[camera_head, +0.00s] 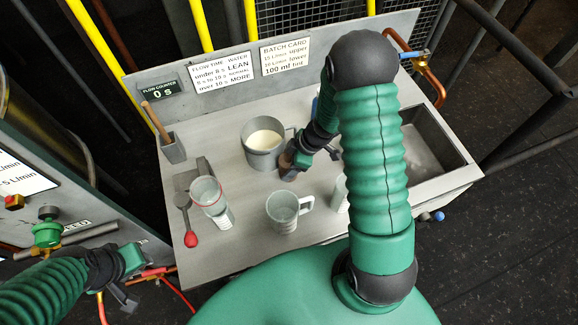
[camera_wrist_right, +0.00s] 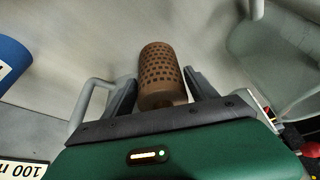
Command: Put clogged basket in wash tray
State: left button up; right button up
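A brown perforated basket (camera_wrist_right: 160,72) stands between the two dark fingers of my right gripper (camera_wrist_right: 160,88) in the right wrist view. The fingers lie close along both its sides, and the gripper looks shut on it. In the head view, my right gripper (camera_head: 288,168) is over the bench between the grey pot and a clear jug, with the brown basket (camera_head: 286,158) partly hidden by it. A grey sunken basin (camera_head: 425,150), perhaps the wash tray, is at the bench's right, partly behind my right arm. My left gripper (camera_head: 130,280) is at the lower left; its fingers are unclear.
The grey pot (camera_head: 262,158) holds pale liquid. A clear jug (camera_head: 284,212), a red-rimmed cup (camera_head: 207,192) and a red-tipped spoon (camera_head: 190,238) stand or lie on the bench. A holder (camera_head: 173,150) with a wooden handle is at the back left. A copper pipe (camera_head: 430,80) is by the basin.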

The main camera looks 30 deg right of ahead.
jog(key=shift+w, duration=0.1)
jog(key=c, duration=1.4)
